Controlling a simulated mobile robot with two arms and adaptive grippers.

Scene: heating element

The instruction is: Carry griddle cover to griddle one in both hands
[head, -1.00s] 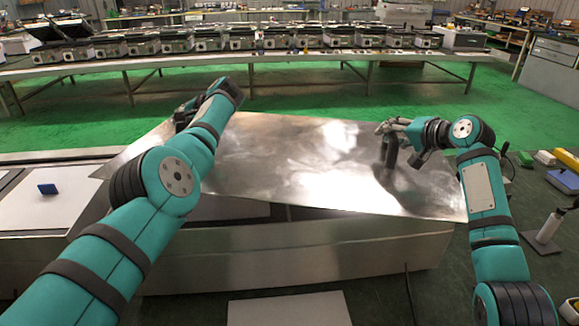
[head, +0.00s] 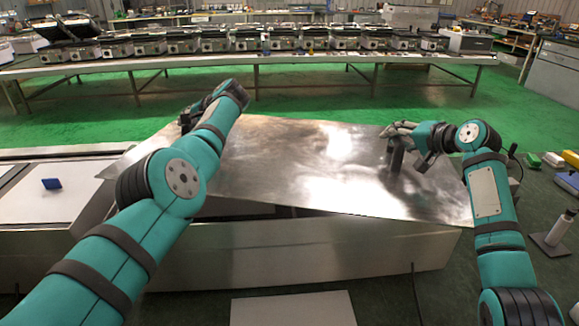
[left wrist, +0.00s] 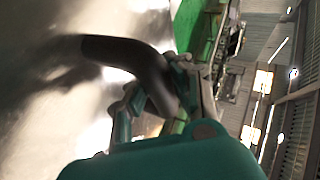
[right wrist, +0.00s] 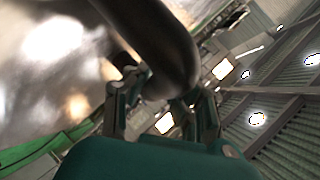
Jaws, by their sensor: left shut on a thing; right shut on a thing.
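The griddle cover (head: 290,165) is a large shiny metal sheet, lying at a slant over a long metal griddle body (head: 300,255) in the head view. Its left corner reaches past my left arm. My left gripper (head: 190,112) is at the cover's far left, mostly hidden by my arm. In the left wrist view it is shut on a dark curved handle (left wrist: 130,58) of the cover. My right gripper (head: 392,138) is at the cover's right side, shut on another dark handle (head: 395,158). That handle is large in the right wrist view (right wrist: 150,35). A dark gap shows under the cover's front edge.
A pale flat surface with a blue block (head: 51,184) lies at the left. A long table (head: 250,62) with several appliances stands behind a green floor strip. Small items, including a white cylinder on a plate (head: 560,228), are on the right. A pale panel (head: 292,309) is low in front.

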